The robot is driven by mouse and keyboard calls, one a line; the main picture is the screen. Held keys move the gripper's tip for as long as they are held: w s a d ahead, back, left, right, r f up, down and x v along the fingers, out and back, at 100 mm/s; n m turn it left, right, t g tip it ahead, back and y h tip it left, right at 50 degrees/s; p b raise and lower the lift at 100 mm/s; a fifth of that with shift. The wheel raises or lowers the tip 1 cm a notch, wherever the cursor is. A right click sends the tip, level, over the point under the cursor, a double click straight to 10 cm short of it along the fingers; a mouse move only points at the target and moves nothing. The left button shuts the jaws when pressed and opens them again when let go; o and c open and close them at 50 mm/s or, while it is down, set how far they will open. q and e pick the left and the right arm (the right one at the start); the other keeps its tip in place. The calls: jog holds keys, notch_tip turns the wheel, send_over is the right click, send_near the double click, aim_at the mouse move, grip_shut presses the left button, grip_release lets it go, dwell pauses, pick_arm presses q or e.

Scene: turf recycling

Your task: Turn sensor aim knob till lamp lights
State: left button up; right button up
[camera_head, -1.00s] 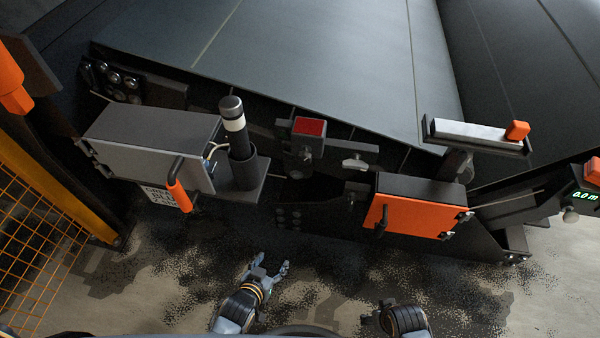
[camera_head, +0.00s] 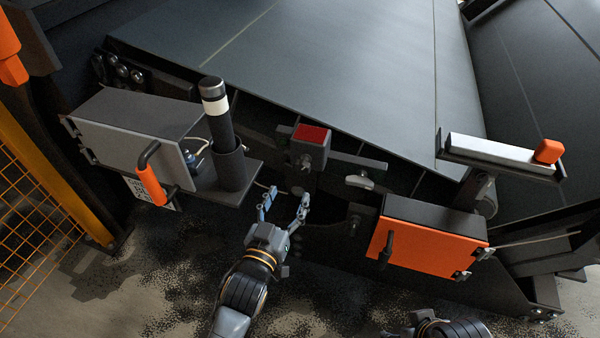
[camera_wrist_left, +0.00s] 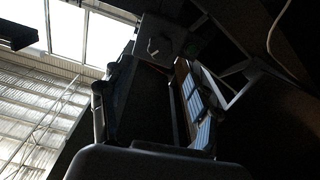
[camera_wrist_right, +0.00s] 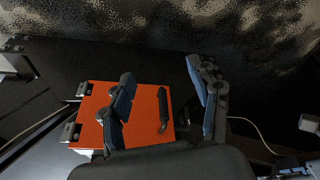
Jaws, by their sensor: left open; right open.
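A small box with a red top (camera_head: 311,133) is mounted on the machine frame below the belt, with a small grey knob (camera_head: 306,161) on its front. A pale wing-shaped handle (camera_head: 360,181) sits to its right; I cannot tell for certain which is the aim knob. My left gripper (camera_head: 286,201) is open and empty, just below and left of the red-topped box, fingers pointing up toward it. My right gripper (camera_wrist_right: 160,72) is open and empty, low in front of the orange box.
A dark post with a white band (camera_head: 217,105) stands in a holder beside a grey cabinet (camera_head: 130,125) with an orange handle (camera_head: 151,185). An orange-fronted box (camera_head: 425,250) is at right. A tray with an orange block (camera_head: 548,151) is above it. Yellow mesh fencing (camera_head: 40,200) borders the left.

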aim_at(301, 170)
pick_arm(q)
jog(key=x, duration=0.4)
jog(key=shift+b, duration=0.35)
jog(key=b+x, duration=0.1)
jog(key=x, duration=0.3)
jog(key=shift+w+d+f, duration=0.1)
jog(key=shift+w+f, duration=0.05)
jog(key=shift+w, duration=0.1)
jog(key=shift+w+d, duration=0.15)
jog(key=shift+w, duration=0.25)
pick_arm(e)
jog(key=w+a+r+t+y, duration=0.1)
jog(key=w+a+t, duration=0.1)
jog(key=w+t, duration=0.2)
jog(key=shift+w+r, duration=0.25)
jog(key=shift+w, duration=1.35)
jog(key=shift+a, duration=0.1)
